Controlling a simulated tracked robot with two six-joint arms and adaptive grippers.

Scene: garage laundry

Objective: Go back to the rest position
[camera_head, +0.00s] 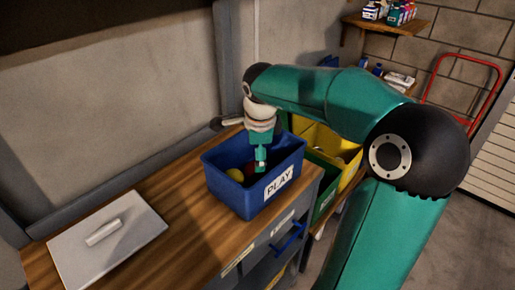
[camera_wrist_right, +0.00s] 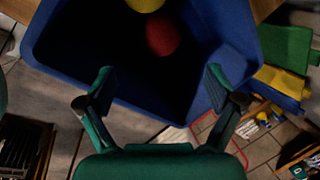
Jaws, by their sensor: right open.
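My right arm reaches in from the right in the head view. Its gripper (camera_head: 261,165) points down into the blue bin (camera_head: 230,195) labelled PLAY. In the right wrist view the two fingers (camera_wrist_right: 160,85) are spread apart with nothing between them. A yellow ball (camera_head: 235,175) and a red ball (camera_head: 249,172) lie in the bin. The wrist view also shows the yellow ball (camera_wrist_right: 146,4) and the red ball (camera_wrist_right: 163,36), beyond the fingertips and apart from them. My left gripper is not in view.
The bin stands at the right end of a wooden worktop (camera_head: 175,205). A grey lid (camera_head: 110,245) with a handle lies on the left part. Yellow (camera_head: 350,175) and green (camera_head: 325,203) bins stand beyond the blue bin. A wall (camera_head: 115,110) runs behind the worktop.

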